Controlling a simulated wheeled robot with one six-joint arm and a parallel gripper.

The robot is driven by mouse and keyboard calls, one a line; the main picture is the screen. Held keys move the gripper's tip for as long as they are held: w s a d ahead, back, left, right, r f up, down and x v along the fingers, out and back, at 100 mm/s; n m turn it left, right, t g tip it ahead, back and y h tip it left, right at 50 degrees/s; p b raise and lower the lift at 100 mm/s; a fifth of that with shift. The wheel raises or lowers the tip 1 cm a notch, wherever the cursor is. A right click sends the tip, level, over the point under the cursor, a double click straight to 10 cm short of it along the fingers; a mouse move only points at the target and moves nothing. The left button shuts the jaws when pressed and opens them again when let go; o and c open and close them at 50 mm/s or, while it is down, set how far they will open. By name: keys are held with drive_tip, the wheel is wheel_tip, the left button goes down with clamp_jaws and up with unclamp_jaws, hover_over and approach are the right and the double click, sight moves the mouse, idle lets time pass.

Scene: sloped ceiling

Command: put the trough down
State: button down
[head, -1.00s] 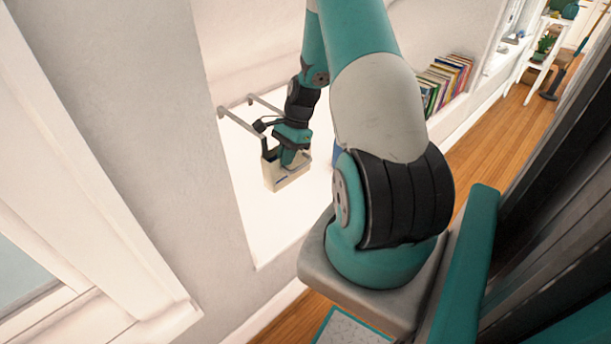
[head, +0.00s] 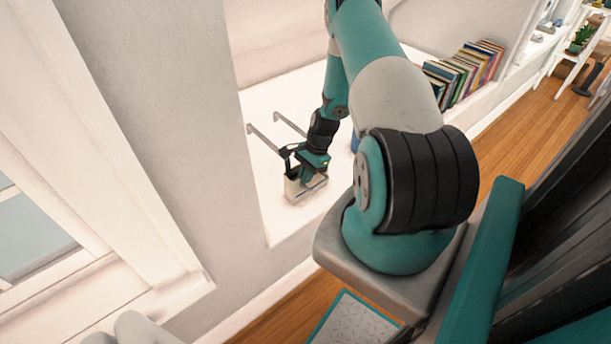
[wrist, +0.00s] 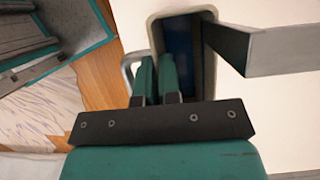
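The trough (head: 301,190) is a small cream box hanging below my gripper (head: 305,168) over a white ledge in the head view. In the wrist view its cream rim (wrist: 208,14) surrounds a dark blue inside. My gripper's two green fingers (wrist: 157,78) straddle the near left wall, one outside and one inside. They look shut on that wall. A light looped handle shows just left of the fingers. I cannot tell whether the trough's bottom touches the ledge.
Two grey rails (head: 267,140) jut over the white ledge (head: 280,222) beside the trough; one shows close in the wrist view (wrist: 285,50). A row of books (head: 465,72) stands farther right on the ledge. The ledge front is bare.

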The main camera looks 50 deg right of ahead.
drive_tip(key=shift+f, duration=0.1)
drive_tip(key=c, duration=1.3)
unclamp_jaws()
drive_tip(key=v, duration=1.2)
drive_tip(key=shift+r, duration=0.2)
